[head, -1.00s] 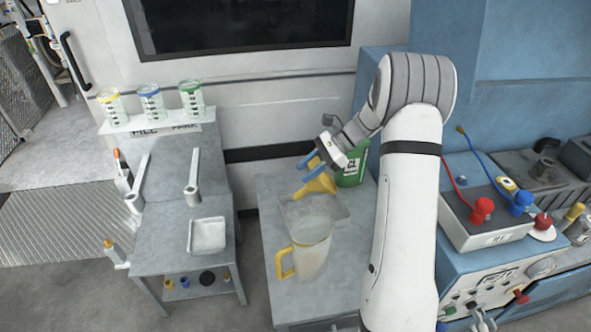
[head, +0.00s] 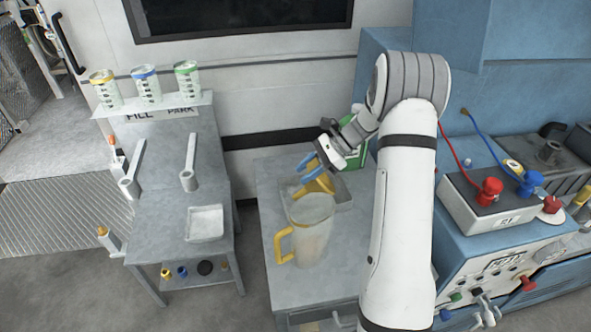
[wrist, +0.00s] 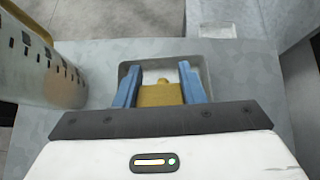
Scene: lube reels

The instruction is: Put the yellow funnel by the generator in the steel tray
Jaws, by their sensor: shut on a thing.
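The yellow funnel (head: 319,185) is held between the blue fingers of my gripper (head: 310,167). In the wrist view the funnel (wrist: 160,95) sits between both fingers (wrist: 160,88), with the tray's walls around it. The steel tray (head: 345,197) lies on the right bench, behind the big jug, which hides part of it. It also shows in the wrist view (wrist: 125,72). The funnel is over or within the tray; I cannot tell whether it touches the floor of it.
A clear jug with a yellow handle (head: 312,240) stands close in front of the tray. A green container (head: 355,157) stands behind my gripper. The blue generator (head: 455,240) is at right. Another shallow tray (head: 205,223) lies on the left bench.

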